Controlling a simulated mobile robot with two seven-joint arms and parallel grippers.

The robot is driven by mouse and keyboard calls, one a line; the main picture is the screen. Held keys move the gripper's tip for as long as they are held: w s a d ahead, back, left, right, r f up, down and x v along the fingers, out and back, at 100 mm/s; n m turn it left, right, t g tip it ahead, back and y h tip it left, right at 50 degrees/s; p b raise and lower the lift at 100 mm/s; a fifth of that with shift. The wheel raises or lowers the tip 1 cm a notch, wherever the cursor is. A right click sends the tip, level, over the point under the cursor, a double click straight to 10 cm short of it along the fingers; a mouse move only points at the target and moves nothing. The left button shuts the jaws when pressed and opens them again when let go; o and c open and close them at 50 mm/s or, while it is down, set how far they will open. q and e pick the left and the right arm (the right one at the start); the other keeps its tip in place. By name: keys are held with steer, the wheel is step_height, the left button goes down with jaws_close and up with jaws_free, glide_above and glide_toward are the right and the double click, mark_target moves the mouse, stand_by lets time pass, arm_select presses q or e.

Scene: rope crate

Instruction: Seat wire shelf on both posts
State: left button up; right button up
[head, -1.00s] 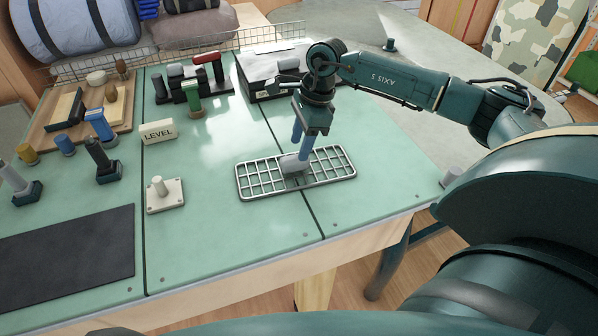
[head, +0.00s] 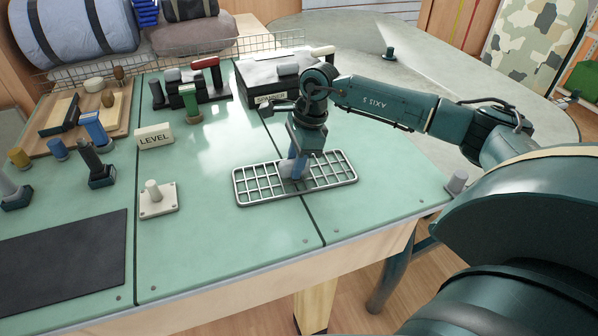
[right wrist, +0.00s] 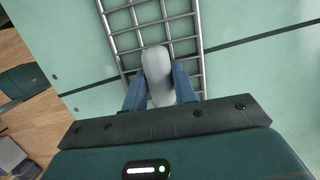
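The wire shelf (head: 252,189), a silver grid with a thicker rim, lies on the green table top. It also shows in the right wrist view (right wrist: 122,38). A pale rounded grip piece (right wrist: 157,72) stands near its middle. My right gripper (head: 293,172) is low over the shelf, pointing down. Its blue fingers (right wrist: 158,88) straddle the grip piece with no clear gap; whether they press on it I cannot tell. A short pale post (head: 153,190) on a white plate stands left of the shelf. A short grey post (head: 456,182) stands right, near the table edge. My left gripper is out of view.
A LEVEL sign (head: 155,136) stands behind the left post. Tools (head: 98,165) and a board (head: 90,115) crowd the left. A dark mat (head: 65,262) lies front left. A scanner box (head: 262,90) and wire basket (head: 85,73) are behind.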

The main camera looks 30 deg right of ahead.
jaws_close()
steer(key=shift+r, duration=0.15)
steer(key=shift+p+v, duration=0.65)
steer(key=shift+v, duration=0.2)
steer(key=shift+a+r, duration=0.1)
steer(key=shift+a, duration=0.1)
steer(key=shift+a+p+v, duration=0.2)
steer(key=shift+p+v, duration=0.35)
steer(key=shift+v, duration=0.25)
steer(key=shift+a+p+v, duration=0.15)
steer(key=shift+p+v, duration=0.35)
steer(key=shift+v, duration=0.3)
steer(key=shift+a+p+v, duration=0.2)
steer(key=shift+p+v, duration=0.35)
steer(key=shift+v, duration=0.25)
steer(key=shift+w+r, duration=0.1)
steer(key=shift+w, duration=0.1)
